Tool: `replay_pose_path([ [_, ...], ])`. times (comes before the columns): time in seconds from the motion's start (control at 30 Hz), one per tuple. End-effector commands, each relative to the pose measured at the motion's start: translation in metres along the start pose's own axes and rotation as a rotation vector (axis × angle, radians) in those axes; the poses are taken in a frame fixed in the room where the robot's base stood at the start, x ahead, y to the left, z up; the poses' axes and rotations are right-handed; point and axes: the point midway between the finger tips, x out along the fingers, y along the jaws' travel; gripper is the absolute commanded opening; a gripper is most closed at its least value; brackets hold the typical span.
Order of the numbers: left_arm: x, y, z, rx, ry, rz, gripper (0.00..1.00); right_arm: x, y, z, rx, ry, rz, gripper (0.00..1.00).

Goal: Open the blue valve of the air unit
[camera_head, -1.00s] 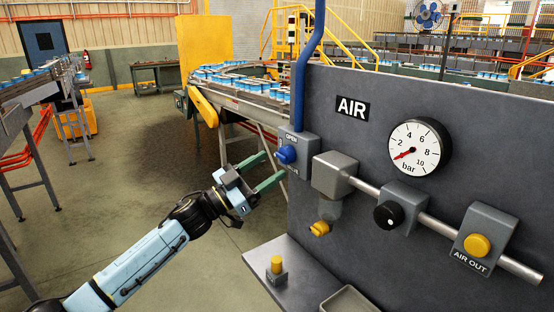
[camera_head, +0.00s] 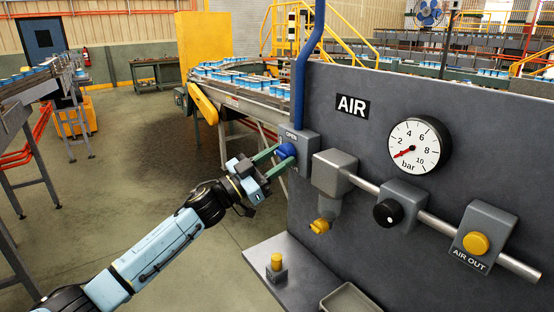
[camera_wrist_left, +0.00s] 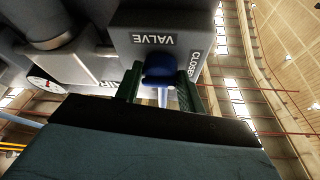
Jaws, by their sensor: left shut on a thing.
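The blue valve knob (camera_head: 286,151) sits on a grey valve box (camera_head: 302,143) at the left end of the dark air unit panel (camera_head: 346,145). My left gripper (camera_head: 275,159) has its green fingers on both sides of the knob and is shut on it. In the left wrist view the blue knob (camera_wrist_left: 160,70) shows between the two green fingers (camera_wrist_left: 160,88), below the words VALVE and CLOSED. My right gripper is not in view.
A blue pipe (camera_head: 308,70) runs up from the valve box. A black knob (camera_head: 388,212), a yellow AIR OUT button (camera_head: 476,243) and a yellow drain knob (camera_head: 320,226) stick out to the right. A grey shelf (camera_head: 310,275) juts out below. Open floor lies left.

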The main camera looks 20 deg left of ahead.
Motion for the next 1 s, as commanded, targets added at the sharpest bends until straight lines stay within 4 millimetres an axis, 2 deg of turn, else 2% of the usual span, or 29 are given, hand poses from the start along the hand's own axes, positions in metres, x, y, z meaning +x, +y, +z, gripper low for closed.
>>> replay_pose_path([
  [0.37, -0.0005, -0.0019, 0.0002, 0.094, -0.002, 0.039, 0.16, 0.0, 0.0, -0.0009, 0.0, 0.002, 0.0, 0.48],
  [1.0, 0.0007, -0.008, -0.0026, 0.622, -0.002, 0.257, 0.16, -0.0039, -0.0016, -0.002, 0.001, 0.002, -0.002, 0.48],
])
